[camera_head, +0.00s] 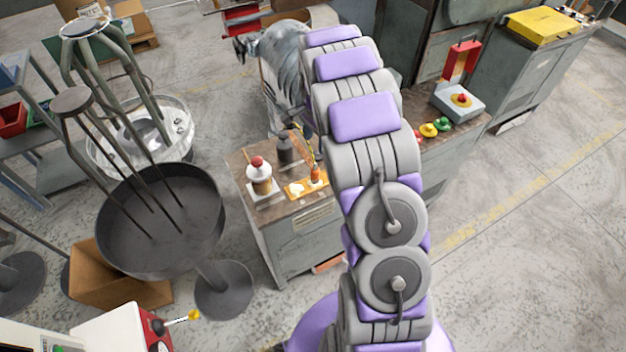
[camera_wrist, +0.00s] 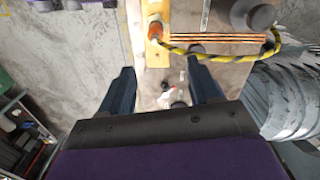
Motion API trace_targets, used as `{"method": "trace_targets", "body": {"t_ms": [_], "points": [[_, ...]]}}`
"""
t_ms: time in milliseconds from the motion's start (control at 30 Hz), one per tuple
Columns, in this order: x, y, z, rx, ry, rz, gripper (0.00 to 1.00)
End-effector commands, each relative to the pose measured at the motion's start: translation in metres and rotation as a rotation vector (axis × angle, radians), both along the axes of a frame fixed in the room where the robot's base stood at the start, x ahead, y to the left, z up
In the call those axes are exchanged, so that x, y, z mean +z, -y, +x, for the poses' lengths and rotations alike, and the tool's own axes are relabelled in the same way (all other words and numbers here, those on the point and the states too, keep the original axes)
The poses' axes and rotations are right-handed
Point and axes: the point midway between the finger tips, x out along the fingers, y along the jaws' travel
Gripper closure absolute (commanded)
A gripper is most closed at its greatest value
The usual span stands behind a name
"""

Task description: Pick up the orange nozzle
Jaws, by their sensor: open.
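The orange nozzle (camera_head: 315,173) stands on a yellow-orange block on the cabinet top, left of my arm in the head view. In the wrist view the nozzle (camera_wrist: 155,31) shows near the top, on a light wooden-looking strip, with a yellow-and-black hose (camera_wrist: 225,55) beside it. My gripper (camera_wrist: 162,76) is open, with its two dark fingers apart and nothing between them. The nozzle lies beyond the fingertips in that view, apart from them. In the head view I cannot make out my gripper.
A red-and-grey button box (camera_head: 460,100) stands to the right of my arm. A grey ribbed duct (camera_wrist: 290,100) is at the right in the wrist view. Open floor lies at the right.

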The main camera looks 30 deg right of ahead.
Motion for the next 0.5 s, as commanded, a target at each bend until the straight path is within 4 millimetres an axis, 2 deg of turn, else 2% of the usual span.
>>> {"method": "trace_targets", "body": {"t_ms": [300, 500], "points": [[-0.054, -0.012, -0.001, 0.005, -0.004, -0.011, 0.37], [-0.094, -0.011, -0.002, 0.003, -0.004, -0.009, 0.37]]}}
